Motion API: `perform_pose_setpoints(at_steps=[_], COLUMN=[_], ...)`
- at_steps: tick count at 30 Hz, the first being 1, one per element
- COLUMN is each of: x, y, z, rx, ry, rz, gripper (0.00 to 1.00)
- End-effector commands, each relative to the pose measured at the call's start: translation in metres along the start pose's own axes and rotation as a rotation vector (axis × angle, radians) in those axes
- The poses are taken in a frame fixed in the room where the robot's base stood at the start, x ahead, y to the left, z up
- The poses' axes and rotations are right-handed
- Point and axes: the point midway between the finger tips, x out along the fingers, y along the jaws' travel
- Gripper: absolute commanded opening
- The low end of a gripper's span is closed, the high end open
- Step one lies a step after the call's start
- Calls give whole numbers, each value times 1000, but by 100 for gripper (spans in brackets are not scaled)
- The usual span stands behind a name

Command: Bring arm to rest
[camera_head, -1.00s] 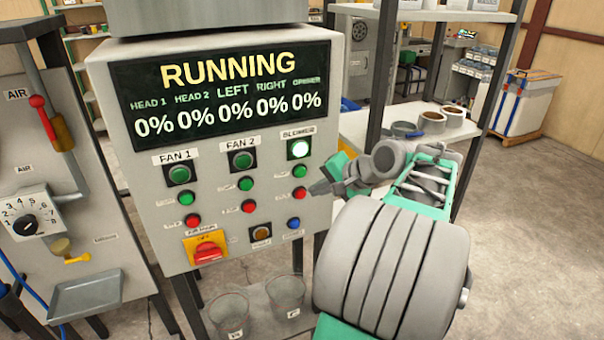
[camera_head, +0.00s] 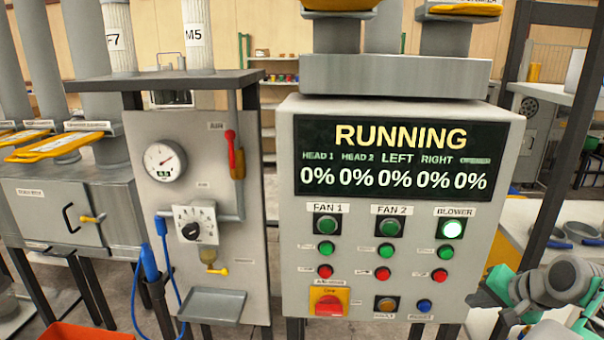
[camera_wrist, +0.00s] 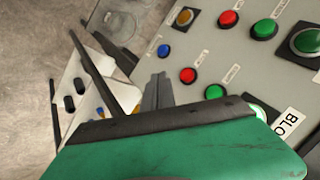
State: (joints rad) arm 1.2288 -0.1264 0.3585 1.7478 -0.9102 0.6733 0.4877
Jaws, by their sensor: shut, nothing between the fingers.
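My green and grey arm (camera_head: 560,283) is folded at the lower right of the head view. My gripper (camera_head: 480,298) is at the right edge of the control panel (camera_head: 400,240), near its lower corner, and is shut and empty. In the wrist view the shut dark fingers (camera_wrist: 157,90) stick out past the green hand (camera_wrist: 190,145), with the panel buttons behind. I cannot tell the gap between gripper and panel. The panel screen (camera_head: 390,155) reads RUNNING with every value at 0%. The BLOWER button (camera_head: 451,228) is lit.
An air station (camera_head: 210,200) with a gauge, dial and small tray stands left of the panel. Grey machines with yellow plates (camera_head: 65,140) are further left. A dark shelf post (camera_head: 560,150) and shelving stand at the right, close behind the arm. An orange bin (camera_head: 75,336) is at lower left.

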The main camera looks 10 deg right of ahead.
Motion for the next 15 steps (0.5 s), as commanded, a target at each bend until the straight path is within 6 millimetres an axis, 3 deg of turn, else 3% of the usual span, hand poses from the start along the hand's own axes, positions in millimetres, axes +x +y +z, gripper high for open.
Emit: perform_pose_setpoints(at_steps=[3,8,11,15], x=[14,7,3,0], y=[52,104,109,89], z=[31,78,116,160], rx=[-9,-6,-42,-126], ry=[-68,-153,-220,-283], rz=[128,291,387,474], gripper=[0,0,0,0])
